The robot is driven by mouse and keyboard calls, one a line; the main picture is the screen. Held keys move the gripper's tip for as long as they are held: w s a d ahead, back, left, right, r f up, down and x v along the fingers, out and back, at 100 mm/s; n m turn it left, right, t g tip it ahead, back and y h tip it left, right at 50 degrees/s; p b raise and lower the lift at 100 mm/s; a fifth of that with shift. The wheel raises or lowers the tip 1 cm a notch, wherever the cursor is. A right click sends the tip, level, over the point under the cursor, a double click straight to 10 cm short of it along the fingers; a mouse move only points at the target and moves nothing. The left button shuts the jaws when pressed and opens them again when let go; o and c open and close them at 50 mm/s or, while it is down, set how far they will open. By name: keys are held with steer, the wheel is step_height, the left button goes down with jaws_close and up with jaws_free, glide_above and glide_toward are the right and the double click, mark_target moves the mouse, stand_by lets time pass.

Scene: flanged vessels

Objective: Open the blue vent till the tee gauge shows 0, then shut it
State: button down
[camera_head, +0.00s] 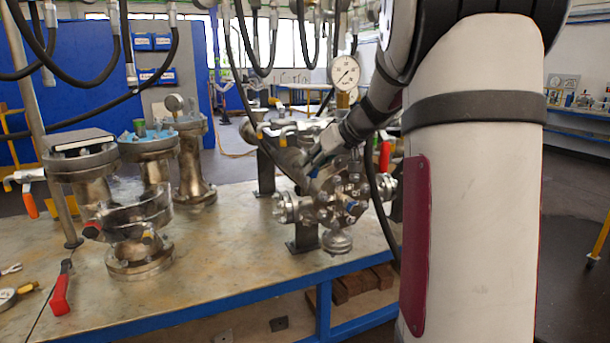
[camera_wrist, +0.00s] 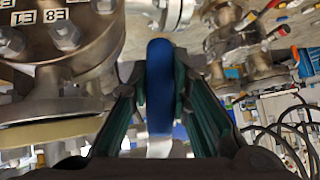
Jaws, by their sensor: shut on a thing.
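The blue vent's handle (camera_wrist: 159,85) stands upright in the middle of the wrist view. My gripper (camera_wrist: 160,95) is shut on it, with a green-lined finger on each side. In the head view my gripper (camera_head: 313,165) reaches down to the steel flanged tee (camera_head: 335,200) on the bench; the handle is hard to make out there. A round white gauge (camera_head: 344,72) stands behind and above the tee, beside my arm. Its dark needle lies slanted, but the figures are too small to read.
Flanged vessels (camera_head: 189,165) stand on the left of the metal bench (camera_head: 225,240). A red-handled tool (camera_head: 61,290) lies at its front left. Black hoses (camera_head: 240,45) hang from above. In the wrist view a large bolted flange (camera_wrist: 70,50) is close on the left.

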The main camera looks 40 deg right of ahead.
steer(key=shift+s+d+f+n+g+h+b, duration=0.15)
steer(key=shift+d+n+h+b, duration=0.1)
steer(key=shift+d+h+b, duration=0.15)
steer(key=shift+s+d+f+n+g+h+b, duration=0.15)
steer(key=shift+d+n+h+b, duration=0.15)
steer(key=shift+h+b, duration=0.15)
steer(key=shift+r, duration=0.1)
steer(key=c, duration=1.5)
jaws_free()
steer(key=shift+w+d, duration=0.1)
steer(key=shift+o, duration=0.2)
steer(key=shift+r, duration=0.1)
steer(key=v, duration=1.2)
